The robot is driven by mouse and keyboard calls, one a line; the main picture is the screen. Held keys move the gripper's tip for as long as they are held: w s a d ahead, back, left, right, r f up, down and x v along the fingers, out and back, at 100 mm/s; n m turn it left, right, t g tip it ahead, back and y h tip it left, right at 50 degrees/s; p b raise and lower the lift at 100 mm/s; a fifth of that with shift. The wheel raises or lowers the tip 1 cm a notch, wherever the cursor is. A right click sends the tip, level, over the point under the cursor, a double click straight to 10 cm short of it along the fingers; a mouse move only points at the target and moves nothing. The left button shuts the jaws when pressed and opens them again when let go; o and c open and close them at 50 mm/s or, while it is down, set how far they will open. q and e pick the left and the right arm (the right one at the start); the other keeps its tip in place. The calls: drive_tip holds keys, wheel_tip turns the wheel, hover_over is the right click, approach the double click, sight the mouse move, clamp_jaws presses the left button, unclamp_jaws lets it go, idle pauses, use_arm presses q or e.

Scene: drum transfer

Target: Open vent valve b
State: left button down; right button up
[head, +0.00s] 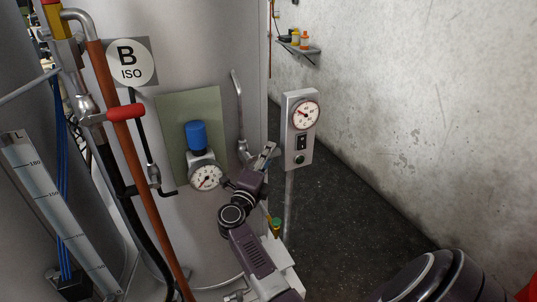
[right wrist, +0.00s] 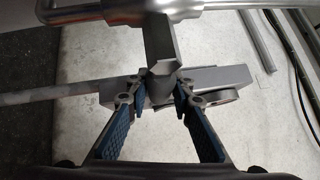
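In the head view the tank wall bears a round label "B ISO" (head: 131,63). A grey curved metal lever or pipe (head: 239,108) rises along the tank's right side. My right gripper (head: 266,156) is at its lower end. In the right wrist view its blue-padded fingers (right wrist: 161,95) stand on both sides of a grey post (right wrist: 160,55); I cannot tell whether they press on it. A flat grey bar (right wrist: 213,78) lies behind the fingertips. No part here is readably marked as vent valve b. My left gripper is not in view.
A red-handled valve (head: 125,112) sits on the copper-coloured pipe (head: 122,140) at left. A blue-capped regulator (head: 196,136) and a gauge (head: 206,177) are left of my right gripper. A gauge post (head: 299,130) stands to its right. The dark floor beyond is clear.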

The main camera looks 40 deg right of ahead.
clamp_jaws()
